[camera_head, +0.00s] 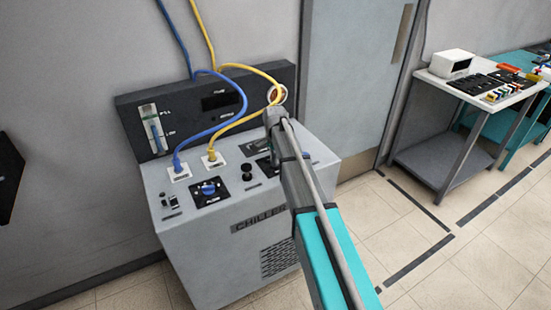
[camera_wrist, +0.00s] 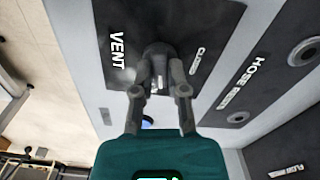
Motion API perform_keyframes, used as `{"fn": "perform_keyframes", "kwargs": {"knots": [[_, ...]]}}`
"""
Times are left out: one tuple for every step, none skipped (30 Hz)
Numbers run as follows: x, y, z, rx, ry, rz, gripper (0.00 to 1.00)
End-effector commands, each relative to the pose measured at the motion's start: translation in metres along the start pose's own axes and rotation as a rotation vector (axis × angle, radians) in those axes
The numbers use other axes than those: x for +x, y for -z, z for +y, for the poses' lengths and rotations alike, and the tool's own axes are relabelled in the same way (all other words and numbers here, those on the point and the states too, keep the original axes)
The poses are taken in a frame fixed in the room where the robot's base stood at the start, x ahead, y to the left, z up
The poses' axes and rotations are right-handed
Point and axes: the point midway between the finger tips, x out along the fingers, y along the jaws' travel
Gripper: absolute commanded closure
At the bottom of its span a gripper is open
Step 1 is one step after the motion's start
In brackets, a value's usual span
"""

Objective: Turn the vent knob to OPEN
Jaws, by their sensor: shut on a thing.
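The vent knob (camera_wrist: 158,50) is a dark round knob on a black plate (camera_wrist: 215,25) marked VENT in the wrist view. A CLOSED label (camera_wrist: 196,62) sits to the right of the knob. No OPEN label can be read. My gripper (camera_wrist: 158,82) has its two fingers on either side of the knob and is shut on it. Which way the knob points is hard to tell. In the head view my arm covers the gripper and the knob, over the top of the grey chiller (camera_head: 225,230).
In the head view, a blue knob (camera_head: 208,187) and a black knob (camera_head: 247,171) stand left of my arm. Blue (camera_head: 215,130) and yellow (camera_head: 238,122) hoses rise from ports on the chiller top. A cart (camera_head: 470,88) stands at right; the floor between is clear.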

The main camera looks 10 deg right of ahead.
Motion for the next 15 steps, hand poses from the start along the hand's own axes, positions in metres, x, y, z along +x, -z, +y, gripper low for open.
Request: {"fn": "perform_keyframes", "kwargs": {"knots": [[0.0, -0.0005, -0.0009, 0.034, 0.001, 0.0, 1.0], [0.0, -0.0005, -0.0009, 0.055, 0.002, 0.0, 1.0], [0.0, -0.0006, -0.001, 0.083, 0.002, 0.0, 1.0], [0.0, -0.0006, -0.001, 0.102, 0.002, -0.001, 1.0], [0.0, -0.0006, -0.001, 0.119, 0.002, -0.001, 1.0], [0.0, -0.0007, -0.0012, 0.14, 0.002, -0.001, 1.0], [0.0, -0.0007, -0.0012, 0.155, 0.002, -0.001, 1.0], [0.0, -0.0008, -0.0012, 0.168, 0.002, -0.001, 1.0], [0.0, -0.0008, -0.0013, 0.183, 0.002, -0.001, 1.0], [0.0, -0.0009, -0.0014, 0.193, 0.002, -0.001, 1.0], [0.0, -0.0009, -0.0014, 0.201, 0.002, -0.001, 1.0], [0.0, -0.0009, -0.0015, 0.211, 0.002, -0.001, 1.0], [0.0, -0.0009, -0.0015, 0.217, 0.002, -0.001, 1.0], [0.0, -0.001, -0.0016, 0.222, 0.002, -0.001, 1.0], [0.0, -0.001, -0.0017, 0.226, 0.003, -0.001, 1.0]]}}
